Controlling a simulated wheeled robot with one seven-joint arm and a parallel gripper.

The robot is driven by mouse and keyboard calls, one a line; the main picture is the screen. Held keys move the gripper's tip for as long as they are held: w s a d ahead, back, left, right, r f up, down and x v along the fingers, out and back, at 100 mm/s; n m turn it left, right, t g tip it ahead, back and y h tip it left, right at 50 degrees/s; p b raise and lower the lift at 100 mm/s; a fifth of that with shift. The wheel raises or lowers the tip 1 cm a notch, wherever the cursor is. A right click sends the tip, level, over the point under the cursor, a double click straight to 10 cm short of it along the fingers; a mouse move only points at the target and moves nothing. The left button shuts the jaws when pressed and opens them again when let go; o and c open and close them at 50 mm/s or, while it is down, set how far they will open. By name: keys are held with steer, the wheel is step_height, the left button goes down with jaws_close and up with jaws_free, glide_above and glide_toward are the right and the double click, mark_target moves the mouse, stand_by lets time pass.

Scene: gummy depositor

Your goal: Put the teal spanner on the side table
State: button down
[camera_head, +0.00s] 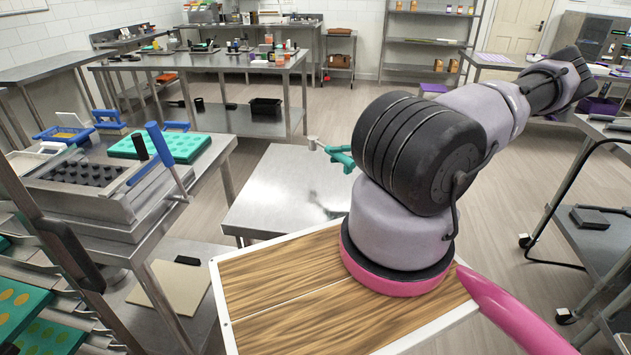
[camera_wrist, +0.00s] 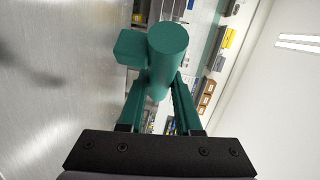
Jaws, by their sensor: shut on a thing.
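The teal spanner (camera_wrist: 168,55) fills the upper middle of the wrist view, with a thick round part and a block to its left. My gripper (camera_wrist: 160,92) is shut on it. In the head view a teal piece (camera_head: 341,156) shows just left of my arm, above the far right part of a bare steel table (camera_head: 270,190), which looks like the side table. I cannot tell there which teal belongs to the spanner and which to my fingers. My arm hides most of the gripper. A shadow lies on the table top below, and the spanner appears raised off it.
A bench at left holds a steel depositor (camera_head: 85,185), a teal mould (camera_head: 165,147) and a blue-handled lever (camera_head: 162,145). A long worktable (camera_head: 200,62) stands behind. A wheeled cart (camera_head: 600,240) is at right. The steel table top is clear.

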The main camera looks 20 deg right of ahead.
mark_target(338, 189)
step_height(338, 189, down, 9)
stand_by(0.4)
steer(key=shift+f, duration=0.1)
steer(key=c, duration=0.9)
jaws_free()
steer(key=shift+o, duration=0.2)
